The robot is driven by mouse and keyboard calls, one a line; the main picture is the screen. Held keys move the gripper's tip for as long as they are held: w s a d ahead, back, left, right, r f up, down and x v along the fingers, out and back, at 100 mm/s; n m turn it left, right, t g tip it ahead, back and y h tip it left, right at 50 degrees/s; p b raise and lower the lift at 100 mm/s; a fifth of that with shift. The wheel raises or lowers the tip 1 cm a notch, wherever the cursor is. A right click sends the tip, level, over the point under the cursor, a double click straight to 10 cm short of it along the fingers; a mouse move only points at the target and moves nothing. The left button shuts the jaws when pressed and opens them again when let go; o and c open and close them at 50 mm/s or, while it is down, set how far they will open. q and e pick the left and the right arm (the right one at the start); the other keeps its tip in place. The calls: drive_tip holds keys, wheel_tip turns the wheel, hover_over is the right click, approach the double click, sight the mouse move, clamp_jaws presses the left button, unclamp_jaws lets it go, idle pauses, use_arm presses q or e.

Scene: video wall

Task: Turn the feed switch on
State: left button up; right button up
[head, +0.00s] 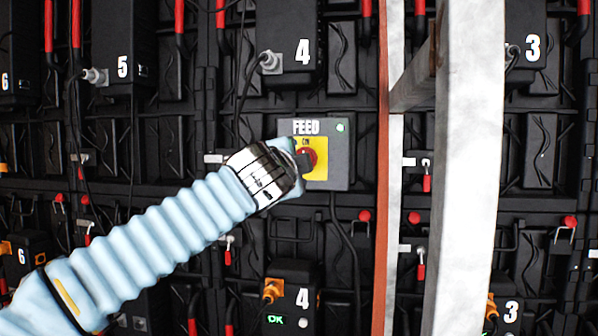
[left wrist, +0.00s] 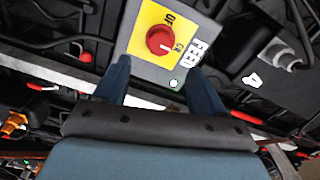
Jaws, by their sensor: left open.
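The grey feed box (head: 338,172) hangs on the dark wall panel, with a "FEED" label and a yellow plate (head: 319,172). Its red round switch (head: 311,156) is partly hidden by my left gripper (head: 303,160). In the left wrist view the whole red switch (left wrist: 160,40) shows on the yellow plate, with a short white mark on its lower right side. My left gripper (left wrist: 161,72) is open, one finger to either side of the box's near edge, with nothing between them. I cannot tell whether the fingers touch the box. My right gripper is not in view.
A pale upright post (head: 468,170) and an orange-edged strip (head: 383,200) stand right of the box. Black numbered modules (head: 285,45) and loose cables fill the wall. A small pale lamp (head: 340,127) sits on the box's upper right.

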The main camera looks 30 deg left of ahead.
use_arm(q)
drive_tip(key=v, duration=0.5)
drive_tip(key=shift+s+b, duration=0.15)
drive_tip(key=shift+b, duration=0.15)
